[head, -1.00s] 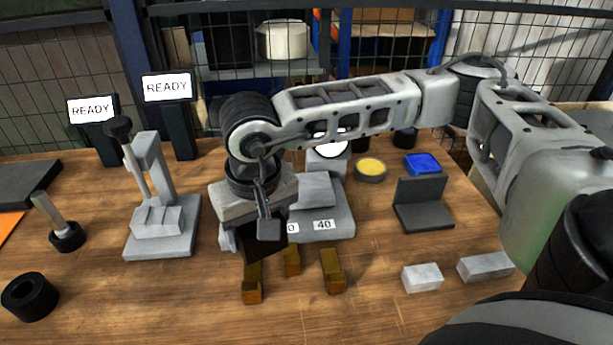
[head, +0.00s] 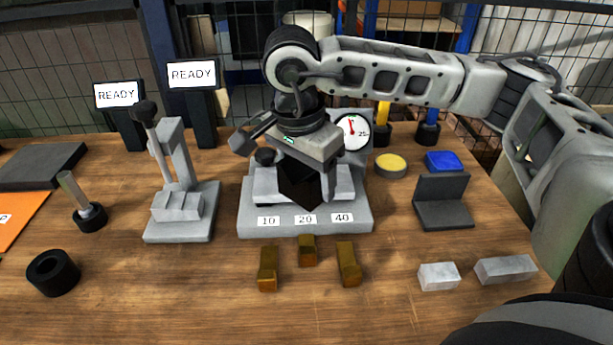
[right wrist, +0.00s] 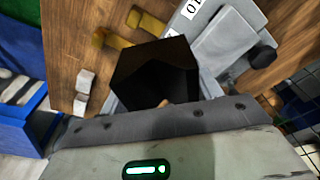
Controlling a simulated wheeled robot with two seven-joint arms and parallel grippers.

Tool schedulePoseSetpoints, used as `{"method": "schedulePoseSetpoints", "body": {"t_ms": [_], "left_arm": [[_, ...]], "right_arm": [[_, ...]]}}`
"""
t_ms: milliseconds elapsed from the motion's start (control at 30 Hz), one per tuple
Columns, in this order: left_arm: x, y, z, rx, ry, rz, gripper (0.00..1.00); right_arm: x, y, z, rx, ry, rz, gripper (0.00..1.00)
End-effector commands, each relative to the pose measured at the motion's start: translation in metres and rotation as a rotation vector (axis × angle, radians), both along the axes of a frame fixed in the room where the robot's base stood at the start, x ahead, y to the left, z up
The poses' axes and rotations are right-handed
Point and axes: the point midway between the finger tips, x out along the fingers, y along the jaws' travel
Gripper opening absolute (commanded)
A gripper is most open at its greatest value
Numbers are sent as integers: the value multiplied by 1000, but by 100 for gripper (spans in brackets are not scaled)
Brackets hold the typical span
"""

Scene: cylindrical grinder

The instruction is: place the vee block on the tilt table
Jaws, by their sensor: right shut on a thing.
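The vee block (head: 302,187) looks like a dark, angular block under my right gripper (head: 304,164). My right gripper is shut on it; the fingertips are mostly hidden. The tilt table (head: 253,207) is a grey base with labels 10, 20 and 40, a light grey upper part and a round dial at its back. In the head view the block is in front of its middle; whether it touches is unclear. In the right wrist view the dark block (right wrist: 155,72) covers part of the grey table (right wrist: 248,14). My left gripper is not in view.
Three brass pieces (head: 348,265) stand before the tilt table. A grey lever stand (head: 180,228) is to its left. A dark angle plate (head: 443,214) and two pale blocks (head: 505,269) are to its right. A black ring (head: 53,274) lies front left. Bare wood lies between.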

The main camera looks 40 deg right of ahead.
Motion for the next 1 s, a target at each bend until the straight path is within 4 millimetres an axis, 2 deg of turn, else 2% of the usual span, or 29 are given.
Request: {"method": "schedulePoseSetpoints", "body": {"t_ms": [33, 300, 667, 833, 1000], "left_arm": [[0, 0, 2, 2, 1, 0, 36], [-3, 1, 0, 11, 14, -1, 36], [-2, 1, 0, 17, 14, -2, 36], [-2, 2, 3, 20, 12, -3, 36], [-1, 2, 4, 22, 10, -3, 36]], "right_arm": [[10, -6, -2, 1, -6, -6, 0], [52, -30, -26, 2, -8, -1, 0], [74, -44, -40, 2, -8, 2, 0], [89, -53, -53, 3, -7, 1, 0], [95, -56, -60, 2, -9, 3, 0]]}}
